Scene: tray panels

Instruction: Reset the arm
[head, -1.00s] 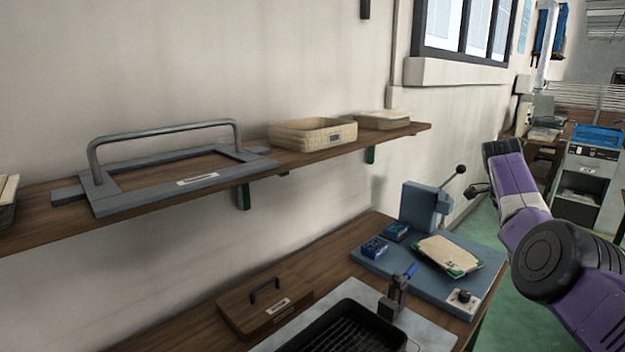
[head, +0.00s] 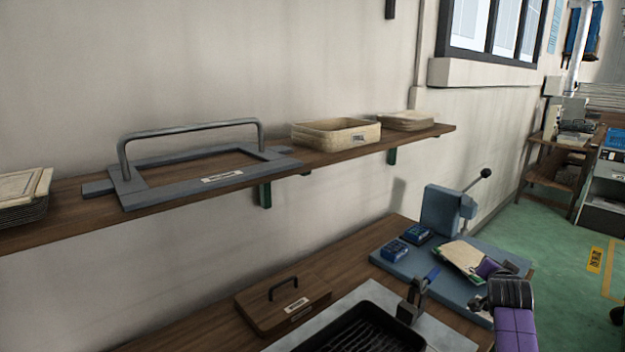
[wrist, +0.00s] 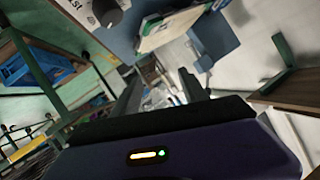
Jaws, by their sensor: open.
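My gripper (wrist: 160,92) is open in the wrist view. Its two dark fingers stand apart with nothing between them, pointing past the blue bench fixture. In the head view my purple arm comes up from the lower right edge, and its dark end part lies in front of the right side of the blue fixture (head: 395,265). The arm hides part of a pale panel (head: 458,254) with green edges lying on that fixture. The panel also shows at the top of the wrist view (wrist: 165,30).
A wooden shelf (head: 75,192) on the wall carries a grey handled frame (head: 205,182), a beige tray (head: 335,134) and stacked panels. On the bench are a lidded wooden box (head: 265,315), a black ribbed tray (head: 340,345) and a lever press (head: 440,210). Green floor (head: 560,240) is open at right.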

